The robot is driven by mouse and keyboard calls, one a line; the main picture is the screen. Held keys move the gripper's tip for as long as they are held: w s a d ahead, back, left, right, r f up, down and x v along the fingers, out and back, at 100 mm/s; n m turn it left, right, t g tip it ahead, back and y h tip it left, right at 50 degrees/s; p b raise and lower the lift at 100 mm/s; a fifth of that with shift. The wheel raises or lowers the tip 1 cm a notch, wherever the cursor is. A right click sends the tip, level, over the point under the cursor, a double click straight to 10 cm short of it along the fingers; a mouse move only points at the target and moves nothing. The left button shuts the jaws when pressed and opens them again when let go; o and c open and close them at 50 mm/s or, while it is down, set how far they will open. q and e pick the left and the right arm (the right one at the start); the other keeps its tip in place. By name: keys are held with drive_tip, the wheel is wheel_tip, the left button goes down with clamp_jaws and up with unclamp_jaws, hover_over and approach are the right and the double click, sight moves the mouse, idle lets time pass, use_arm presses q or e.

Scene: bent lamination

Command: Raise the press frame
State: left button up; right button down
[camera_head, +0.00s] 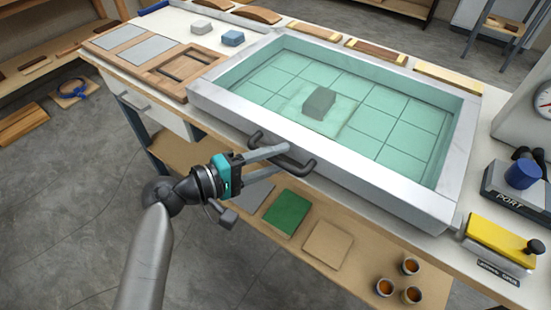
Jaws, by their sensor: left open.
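The press frame (330,155) is a large white rectangular frame lying on the bench, with a pale green gridded bed inside it. A black handle (298,168) is fixed to its front side. My left gripper (287,158) is open at the handle, its two fingers reaching toward the bar. I cannot tell whether the fingers touch the handle. A grey block (319,103) rests on a translucent sheet on the green bed. My right gripper does not show.
Wooden panels (150,50) and two small blocks lie to the left on the bench. A yellow block (501,240) and a port device (515,186) stand at the right. A lower shelf (365,265) holds a green sheet, boards and small cups.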

use_arm(q)
drive_tip(key=shift+d, duration=0.15)
drive_tip(key=shift+c, duration=0.3)
clamp_jaws()
idle(1.1)
